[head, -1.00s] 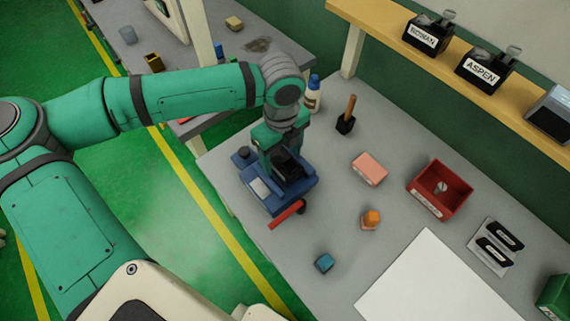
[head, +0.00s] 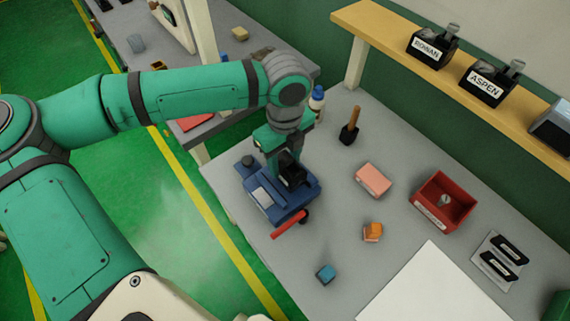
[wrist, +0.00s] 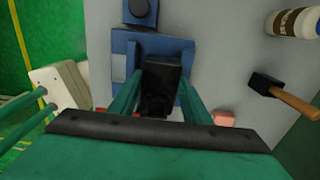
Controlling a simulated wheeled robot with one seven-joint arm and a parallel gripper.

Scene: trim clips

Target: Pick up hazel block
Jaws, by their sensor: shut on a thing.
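My gripper (head: 288,170) points down over a blue vise-like fixture (head: 262,203) with a red handle (head: 290,224) on the bench. It is shut on a black block (head: 293,175). In the wrist view the black block (wrist: 161,72) sits between the two green fingers, over the blue fixture (wrist: 119,45). I see no readable label on it, so I cannot confirm it is the hazel one. I cannot tell whether it still touches the fixture. Two similar black blocks, labelled ROWAN (head: 428,50) and ASPEN (head: 487,82), stand on the yellow shelf.
A bottle (head: 316,102) stands behind my gripper. A white sheet (head: 430,290) and a plate with black handles (head: 500,258) lie right.

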